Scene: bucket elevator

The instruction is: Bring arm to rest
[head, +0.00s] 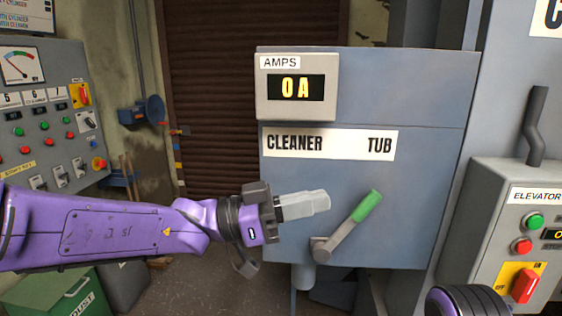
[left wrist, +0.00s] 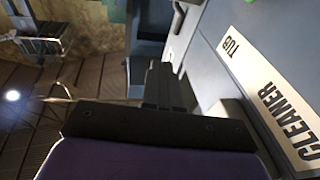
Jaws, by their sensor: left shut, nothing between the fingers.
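My left arm is purple and comes in from the left in the head view. My left gripper (head: 304,205) is shut and empty, in front of the blue-grey cabinet, left of a lever with a green handle (head: 366,206). The lever tilts up to the right, below the CLEANER and TUB label (head: 328,144). The gripper looks apart from the lever, though the depth gap is hard to judge. In the left wrist view, the dark gripper (left wrist: 165,88) lies alongside the cabinet face. Part of my right arm shows at the lower right of the head view, but its gripper is out of view.
An AMPS display (head: 296,87) reads 0 A on the cabinet. A control panel (head: 45,115) with several buttons stands at the left. The ELEVATOR box (head: 483,230) with buttons and a red switch stands at the right. A green bin (head: 55,292) is at the lower left.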

